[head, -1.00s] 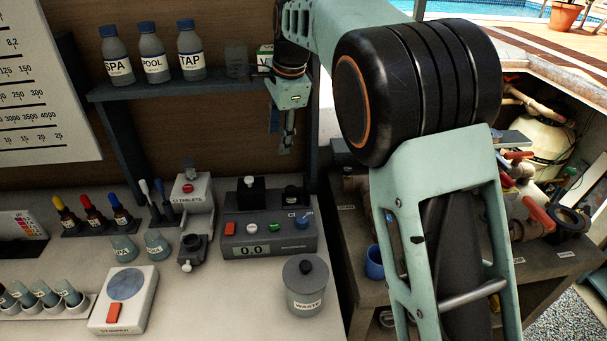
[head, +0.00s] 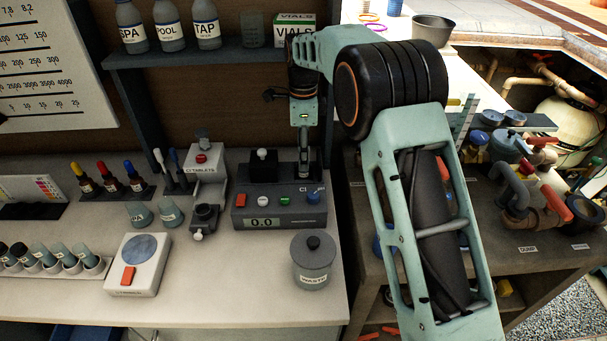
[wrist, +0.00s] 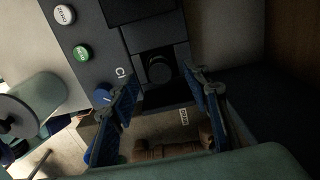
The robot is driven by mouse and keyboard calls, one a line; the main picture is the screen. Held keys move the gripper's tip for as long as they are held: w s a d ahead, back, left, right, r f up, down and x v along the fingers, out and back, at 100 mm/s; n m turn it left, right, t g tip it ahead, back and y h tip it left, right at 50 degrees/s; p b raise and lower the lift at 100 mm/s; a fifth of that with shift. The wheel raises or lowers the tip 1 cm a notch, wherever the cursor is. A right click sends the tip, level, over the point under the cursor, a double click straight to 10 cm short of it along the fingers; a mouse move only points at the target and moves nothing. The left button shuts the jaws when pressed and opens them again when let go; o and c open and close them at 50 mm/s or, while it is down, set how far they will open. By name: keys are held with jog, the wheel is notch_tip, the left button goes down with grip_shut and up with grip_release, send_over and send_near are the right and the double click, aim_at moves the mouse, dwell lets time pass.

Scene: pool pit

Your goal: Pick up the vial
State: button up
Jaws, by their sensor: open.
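A black round cap (wrist: 158,97), likely the vial's, stands in a dark square recess at the end of the grey meter (wrist: 120,35). My gripper (wrist: 165,77) is open in the wrist view, with one blue-padded finger on each side of the cap and nothing held. I cannot tell how far the fingers reach down beside it. In the head view my gripper (head: 304,173) points down at the right end of the meter (head: 250,212) and hides the cap. More dark-capped vials (head: 40,254) stand in a white rack at the left.
A shelf (head: 190,52) with bottles and a VIALS box (head: 293,30) hangs behind my arm. A lidded waste jar (head: 313,262) stands in front of the meter. A tablet dispenser (head: 206,185) is at its left. The bench's right edge is close, with pipes beyond.

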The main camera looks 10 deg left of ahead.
aim_at(303, 174)
notch_tip(303, 174, down, 4)
jog(key=shift+f+p, duration=0.1)
jog(key=shift+p, duration=0.2)
grip_shut()
